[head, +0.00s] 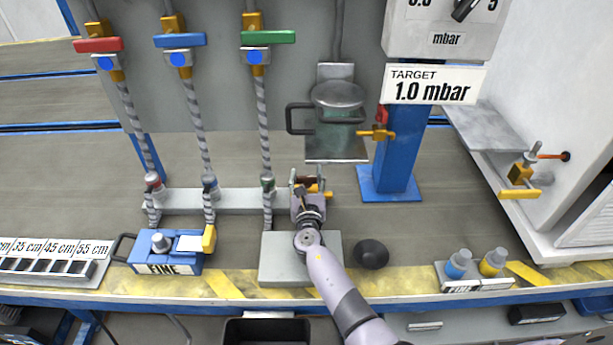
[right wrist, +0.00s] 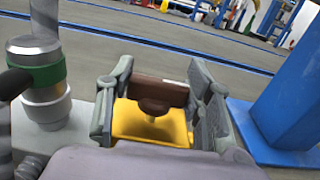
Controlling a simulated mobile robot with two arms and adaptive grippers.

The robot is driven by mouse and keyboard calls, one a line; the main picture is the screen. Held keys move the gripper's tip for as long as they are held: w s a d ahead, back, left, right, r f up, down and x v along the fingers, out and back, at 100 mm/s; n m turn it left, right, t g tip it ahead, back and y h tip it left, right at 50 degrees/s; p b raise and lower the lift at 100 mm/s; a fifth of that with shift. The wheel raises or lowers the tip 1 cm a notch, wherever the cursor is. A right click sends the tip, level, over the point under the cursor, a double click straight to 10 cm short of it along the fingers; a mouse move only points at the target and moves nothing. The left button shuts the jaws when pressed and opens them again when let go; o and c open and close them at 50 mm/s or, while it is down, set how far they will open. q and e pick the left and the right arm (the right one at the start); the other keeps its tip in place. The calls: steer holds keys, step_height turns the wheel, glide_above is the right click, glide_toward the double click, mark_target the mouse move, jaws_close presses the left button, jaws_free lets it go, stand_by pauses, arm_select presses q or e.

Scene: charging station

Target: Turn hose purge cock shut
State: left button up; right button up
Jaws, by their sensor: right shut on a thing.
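The hose purge cock (head: 327,193) sits at the right end of the grey manifold bar, just right of the green-collared hose end. It has a yellow body and a brown handle. In the right wrist view, the cock (right wrist: 150,122) lies between my grey fingers, with the brown handle across the far side. My right gripper (head: 307,180) reaches it from the front and is shut on it; my wrist and fingers hide part of it in the head view. My left gripper is not in view.
The green-collared hose end (right wrist: 45,75) stands close left of my fingers. A blue post (head: 405,150) with another yellow cock (head: 377,133) stands to the right. A black knob (head: 371,254) sits right of my arm. A blue box (head: 165,252) stands at the left front.

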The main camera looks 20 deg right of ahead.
steer(key=shift+h, duration=0.3)
steer(key=o, duration=1.2)
steer(key=shift+s, duration=0.1)
steer(key=shift+s+a, duration=0.15)
steer(key=shift+s, duration=0.1)
steer(key=v, duration=1.1)
steer(key=shift+s+r, duration=0.15)
